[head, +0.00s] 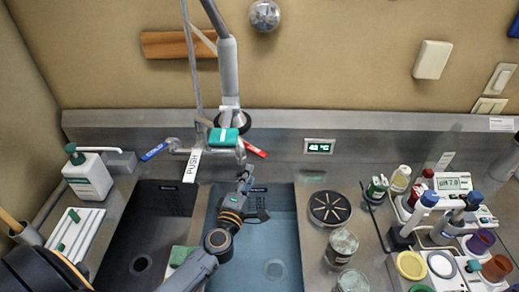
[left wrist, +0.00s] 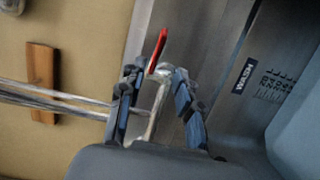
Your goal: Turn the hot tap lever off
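The hot tap lever (head: 256,151) is red and sticks out to the right from the right end of the wall tap (head: 224,138). My left gripper (head: 246,172) is just below and in front of it, over the right sink basin. In the left wrist view the left gripper (left wrist: 157,73) is open, a finger on each side of the metal tap end, and the red lever (left wrist: 158,50) shows at and beyond the fingertips. I cannot tell whether a finger touches it. The blue lever (head: 154,152) is at the tap's left end. My right gripper is not in view.
The right basin (head: 289,225) holds bluish water; the left basin (head: 150,215) is dark. A display (head: 319,146) reading about 40 °C is right of the tap. A soap bottle (head: 88,175) stands left. Jars and lab instruments crowd the right counter.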

